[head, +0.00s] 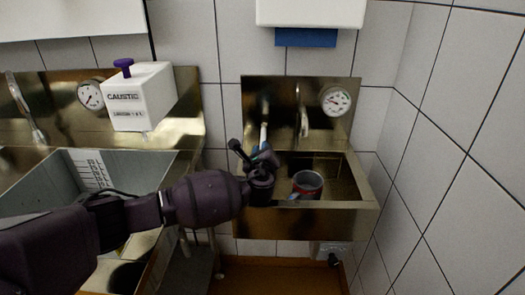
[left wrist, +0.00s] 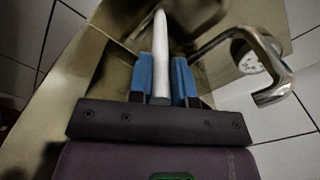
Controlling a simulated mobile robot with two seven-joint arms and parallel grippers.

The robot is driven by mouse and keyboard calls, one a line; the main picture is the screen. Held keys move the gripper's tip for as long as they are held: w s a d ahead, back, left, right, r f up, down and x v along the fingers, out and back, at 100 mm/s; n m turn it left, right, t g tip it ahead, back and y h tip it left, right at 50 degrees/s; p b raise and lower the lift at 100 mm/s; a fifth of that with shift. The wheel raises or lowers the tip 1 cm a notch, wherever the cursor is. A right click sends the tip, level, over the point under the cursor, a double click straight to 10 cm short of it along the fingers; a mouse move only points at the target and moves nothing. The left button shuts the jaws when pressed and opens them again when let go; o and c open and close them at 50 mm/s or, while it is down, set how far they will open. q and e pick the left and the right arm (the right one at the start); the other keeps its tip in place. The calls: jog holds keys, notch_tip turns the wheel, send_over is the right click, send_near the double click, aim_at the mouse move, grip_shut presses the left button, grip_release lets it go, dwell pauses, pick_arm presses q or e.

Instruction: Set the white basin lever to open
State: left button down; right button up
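The white lever (head: 263,136) stands at the back left of the small metal basin (head: 345,205). It points up and is partly hidden by my gripper in the head view. My left gripper (head: 264,155) reaches in from the left over the basin's left side. In the left wrist view the white lever (left wrist: 161,50) runs between the two blue fingertips (left wrist: 161,78). The fingers are close together, one on each side of it, and look shut on it. My right gripper is in neither view.
A metal spout (head: 302,120) and a round gauge (head: 336,100) are right of the lever. A red and grey mug (head: 307,185) sits in the basin. A white caustic container (head: 140,97) stands by the larger sink at left. A tiled wall bounds the right.

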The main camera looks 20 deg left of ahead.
pick_arm(q)
jog(key=w+d+n+g+y, duration=0.3)
jog(key=d+n+y, duration=0.1)
jog(key=d+y, duration=0.1)
jog(key=shift+d+n+g+y+b, duration=0.2)
jog(key=shift+n+g+y+b, duration=0.15)
jog(key=shift+y, duration=0.45)
jog(key=c, duration=1.1)
grip_release()
jog(key=shift+o, duration=0.2)
